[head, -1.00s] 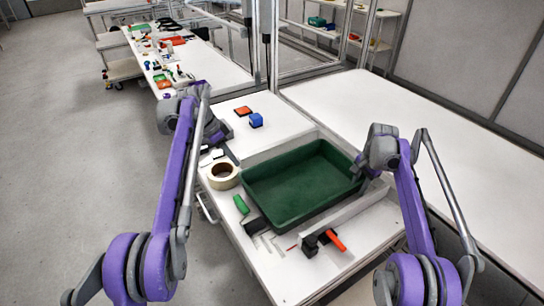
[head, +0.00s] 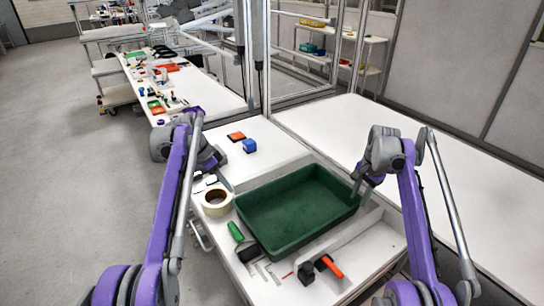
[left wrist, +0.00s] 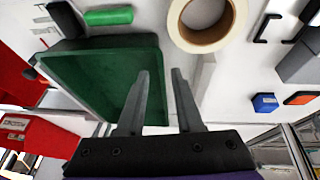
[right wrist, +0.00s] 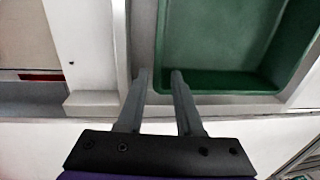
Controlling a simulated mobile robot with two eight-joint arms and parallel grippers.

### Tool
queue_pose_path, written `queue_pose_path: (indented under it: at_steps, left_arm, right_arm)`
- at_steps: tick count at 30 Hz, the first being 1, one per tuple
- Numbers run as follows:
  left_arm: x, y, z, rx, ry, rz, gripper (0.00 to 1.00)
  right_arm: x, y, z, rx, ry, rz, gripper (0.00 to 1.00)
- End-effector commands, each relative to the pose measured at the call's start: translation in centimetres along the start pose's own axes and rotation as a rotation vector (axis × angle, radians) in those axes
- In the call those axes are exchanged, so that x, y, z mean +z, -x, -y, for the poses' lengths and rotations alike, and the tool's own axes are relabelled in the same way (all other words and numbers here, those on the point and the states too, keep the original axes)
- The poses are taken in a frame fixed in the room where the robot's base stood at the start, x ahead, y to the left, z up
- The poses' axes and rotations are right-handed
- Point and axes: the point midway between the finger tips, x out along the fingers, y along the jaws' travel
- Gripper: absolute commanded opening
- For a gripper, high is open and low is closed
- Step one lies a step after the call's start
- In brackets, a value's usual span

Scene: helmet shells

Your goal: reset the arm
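My left gripper (head: 220,168) hovers at the left of the workbench, near the far left corner of the green tray (head: 250,213). In the left wrist view its two fingers (left wrist: 160,78) are apart with nothing between them. My right gripper (head: 357,188) is by the right edge of the green tray. In the right wrist view its fingers (right wrist: 158,76) are apart and empty, over the white frame beside the tray (right wrist: 225,40). The tray looks empty.
A tape roll (head: 217,199), a green-handled tool (head: 236,231) and an orange-handled tool (head: 329,266) lie around the tray. A blue block (head: 249,146) and an orange piece (head: 236,136) lie behind it. A bare white table (head: 400,150) stands to the right.

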Motion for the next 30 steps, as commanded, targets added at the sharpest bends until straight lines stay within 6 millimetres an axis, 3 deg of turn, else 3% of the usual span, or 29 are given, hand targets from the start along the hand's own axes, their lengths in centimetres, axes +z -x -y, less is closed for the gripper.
queue_pose_path:
  at_steps: [4, 7, 14, 21, 26, 30]
  left_arm:
    - [-0.1, 0.5, -0.4, -0.006, 0.011, 0.003, 0.35]
    - [-0.2, 1.7, -1.6, -0.025, 0.049, 0.011, 0.35]
    - [1.1, 5.5, -7.1, -0.116, 0.206, 0.033, 0.35]
    - [4.8, 7.7, -14.1, -0.222, 0.377, 0.03, 0.35]
    - [8.4, 8.1, -19.0, -0.292, 0.484, 0.01, 0.35]
    - [12.2, 7.5, -23.3, -0.351, 0.574, -0.019, 0.35]
  right_arm:
    - [0.3, 0.7, -0.1, -0.003, 0.013, -0.004, 0.35]
    - [1.0, 2.4, -0.3, -0.013, 0.053, -0.019, 0.35]
    - [5.0, 8.0, -3.0, -0.049, 0.224, -0.081, 0.35]
    - [10.9, 11.2, -8.3, -0.079, 0.416, -0.156, 0.35]
    - [15.3, 11.8, -13.0, -0.094, 0.543, -0.211, 0.35]
    - [19.3, 11.0, -17.6, -0.103, 0.654, -0.262, 0.35]
